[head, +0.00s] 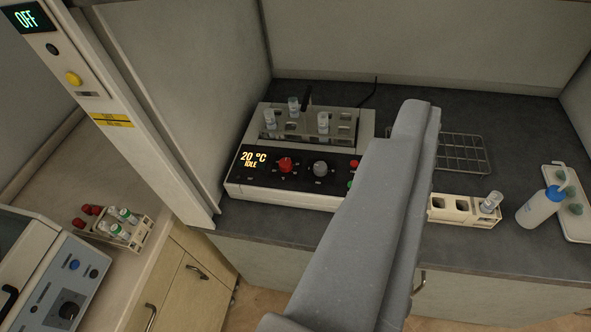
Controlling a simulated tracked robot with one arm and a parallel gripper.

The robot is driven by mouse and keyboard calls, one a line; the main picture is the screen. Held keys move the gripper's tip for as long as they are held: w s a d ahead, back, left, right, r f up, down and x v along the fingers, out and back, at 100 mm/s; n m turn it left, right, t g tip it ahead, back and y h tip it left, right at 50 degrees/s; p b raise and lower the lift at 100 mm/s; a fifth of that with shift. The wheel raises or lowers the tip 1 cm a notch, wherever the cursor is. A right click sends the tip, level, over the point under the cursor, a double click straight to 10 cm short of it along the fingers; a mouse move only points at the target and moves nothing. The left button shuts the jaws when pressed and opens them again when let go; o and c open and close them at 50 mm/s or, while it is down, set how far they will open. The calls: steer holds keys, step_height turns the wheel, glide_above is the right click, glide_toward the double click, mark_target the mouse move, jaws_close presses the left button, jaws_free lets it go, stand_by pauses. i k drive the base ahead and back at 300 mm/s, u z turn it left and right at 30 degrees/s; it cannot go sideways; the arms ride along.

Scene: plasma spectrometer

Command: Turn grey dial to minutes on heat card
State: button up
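The grey dial (320,168) is on the black front panel of a white heating block unit (282,196) on the dark bench. A red dial (285,164) sits to its left. The unit's display (254,159) reads 20 °C, IDLE. My gripper, a large grey shape (414,112), reaches up from the bottom of the view. It passes to the right of the grey dial, apart from it in the picture, and covers the unit's right end. I cannot make out separate fingertips. No heat card can be made out.
Several vials stand in the unit's top (295,106). A wire rack (462,153), a cream rack with a vial (463,210) and a wash bottle (538,208) are to the right. A white post (125,110) with an OFF display stands left of the unit.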

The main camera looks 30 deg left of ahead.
mark_target(320, 168)
steer(key=z, duration=0.35)
steer(key=k, duration=1.55)
steer(key=u, duration=0.3)
steer(key=i, duration=1)
steer(key=z, duration=0.05)
